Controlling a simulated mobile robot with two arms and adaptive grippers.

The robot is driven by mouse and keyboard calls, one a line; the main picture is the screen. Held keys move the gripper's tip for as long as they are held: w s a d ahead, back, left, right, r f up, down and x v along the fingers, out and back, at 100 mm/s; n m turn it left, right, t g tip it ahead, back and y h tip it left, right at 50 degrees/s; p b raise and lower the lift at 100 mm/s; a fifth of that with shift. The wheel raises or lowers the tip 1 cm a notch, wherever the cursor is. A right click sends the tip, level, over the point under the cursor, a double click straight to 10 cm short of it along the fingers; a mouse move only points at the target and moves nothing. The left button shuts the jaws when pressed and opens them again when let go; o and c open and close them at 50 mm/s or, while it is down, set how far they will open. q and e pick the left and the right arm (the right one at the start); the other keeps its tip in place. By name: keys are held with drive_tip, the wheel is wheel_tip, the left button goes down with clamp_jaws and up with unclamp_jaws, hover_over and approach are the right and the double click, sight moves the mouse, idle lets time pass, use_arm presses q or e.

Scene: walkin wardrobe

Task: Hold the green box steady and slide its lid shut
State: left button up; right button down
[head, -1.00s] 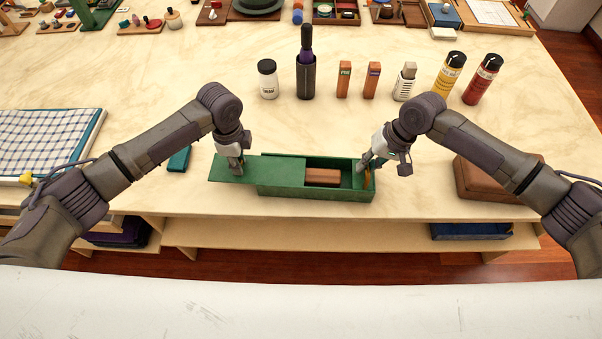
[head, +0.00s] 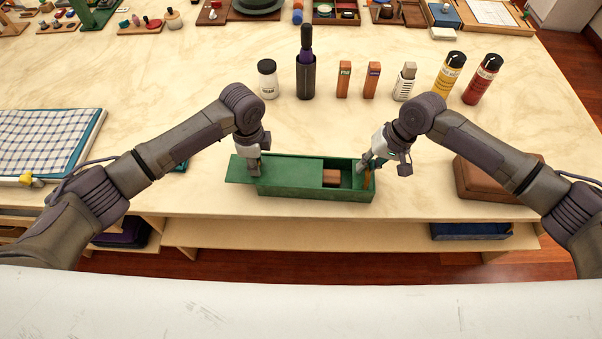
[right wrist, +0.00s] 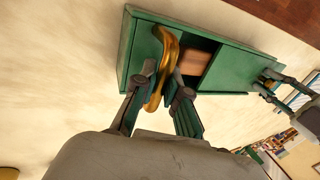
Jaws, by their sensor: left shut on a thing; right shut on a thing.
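The green box (head: 300,190) lies lengthwise near the table's front edge, its right part uncovered. Its green lid (head: 295,170) covers the left and middle and sticks out past the left end. A brown block (head: 331,178) shows in the opening. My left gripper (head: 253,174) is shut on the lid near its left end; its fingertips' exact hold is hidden. My right gripper (head: 363,168) is shut on a curved gold-coloured piece (right wrist: 166,65) at the box's right end; whether this is fixed to the box I cannot tell. The lid (right wrist: 255,68) also shows in the right wrist view.
A brown case (head: 485,178) stands to the right, under my right arm. A checked cloth (head: 45,140) lies at the left. Bottles and small boxes, including a dark bottle (head: 306,75), stand behind. The tabletop between them and the green box is clear.

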sight(287, 170)
use_arm(q)
drive_tip(key=shift+s+d+f, duration=0.1)
drive_tip(key=shift+s+d, duration=0.05)
drive_tip(key=shift+d, duration=1.15)
drive_tip(key=shift+s+d+f, duration=0.1)
drive_tip(key=shift+d, duration=1.15)
drive_tip(key=shift+s+d+f, duration=0.1)
drive_tip(key=shift+s+d, duration=0.05)
drive_tip(key=shift+d, duration=1.15)
drive_tip(key=o, duration=0.9)
drive_tip(key=shift+w, duration=0.1)
use_arm(e)
drive_tip(key=shift+w, duration=0.15)
use_arm(q)
drive_tip(key=shift+o, duration=0.2)
drive_tip(key=shift+w+r, duration=0.15)
drive_tip(key=shift+r, duration=0.05)
drive_tip(key=shift+r, duration=3.5)
use_arm(e)
drive_tip(key=shift+f, duration=0.1)
drive_tip(key=c, duration=1.1)
unclamp_jaws()
drive_tip(key=shift+c, duration=0.2)
